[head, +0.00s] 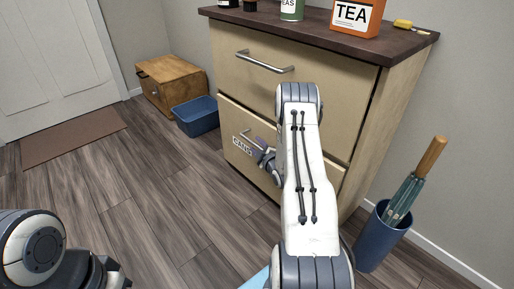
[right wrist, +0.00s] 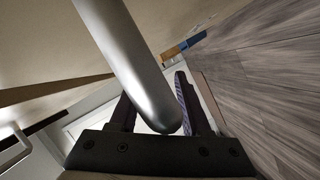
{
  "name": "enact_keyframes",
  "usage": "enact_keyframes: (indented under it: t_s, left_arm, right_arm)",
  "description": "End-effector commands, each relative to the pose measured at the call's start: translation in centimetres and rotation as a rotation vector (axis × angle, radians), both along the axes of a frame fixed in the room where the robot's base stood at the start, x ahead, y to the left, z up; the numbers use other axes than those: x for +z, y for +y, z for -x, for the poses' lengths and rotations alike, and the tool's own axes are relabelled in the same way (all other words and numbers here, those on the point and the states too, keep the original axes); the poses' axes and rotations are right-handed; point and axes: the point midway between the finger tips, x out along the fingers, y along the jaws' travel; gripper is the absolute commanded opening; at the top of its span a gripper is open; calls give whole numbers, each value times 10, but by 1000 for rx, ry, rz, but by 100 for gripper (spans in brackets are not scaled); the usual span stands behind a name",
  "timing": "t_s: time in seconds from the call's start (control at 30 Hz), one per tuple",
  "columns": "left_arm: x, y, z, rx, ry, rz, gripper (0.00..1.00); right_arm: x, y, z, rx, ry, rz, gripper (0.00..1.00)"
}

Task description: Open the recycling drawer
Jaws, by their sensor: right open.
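The cream cabinet has an upper drawer (head: 300,85) with a silver bar handle (head: 264,62). Below it is a lower drawer (head: 232,118) with a white label (head: 242,146) that seems to read "CANS". Both fronts look shut. My right gripper (head: 262,152) is at the lower drawer's handle (head: 245,134), partly hidden by my right arm. In the right wrist view, a thick silver handle bar (right wrist: 128,60) reaches between the open fingers of my right gripper (right wrist: 155,100). Contact cannot be told. My left gripper (head: 117,274) shows only partly at the lower left.
A wooden box (head: 172,82) and a blue bin (head: 196,116) stand left of the cabinet. A blue umbrella stand (head: 380,238) is at the right. The dark top (head: 325,32) carries an orange tea box (head: 356,16) and jars.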

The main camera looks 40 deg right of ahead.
Motion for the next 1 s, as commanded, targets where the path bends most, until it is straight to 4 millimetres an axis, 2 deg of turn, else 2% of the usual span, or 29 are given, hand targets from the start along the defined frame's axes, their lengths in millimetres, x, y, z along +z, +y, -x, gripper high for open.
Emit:
enact_keyframes:
  t_s: [0.07, 0.2, 1.0]
  left_arm:
    - [0, 0, 0, 0, 0, 0, 50]
    - [0, 0, 0, 0, 0, 0, 50]
    - [0, 0, 0, 0, 0, 0, 50]
  right_arm:
    - [0, 0, 0, 0, 0, 0, 47]
    - [0, 0, 0, 0, 0, 0, 0]
    - [0, 1, 1, 1, 1, 0, 0]
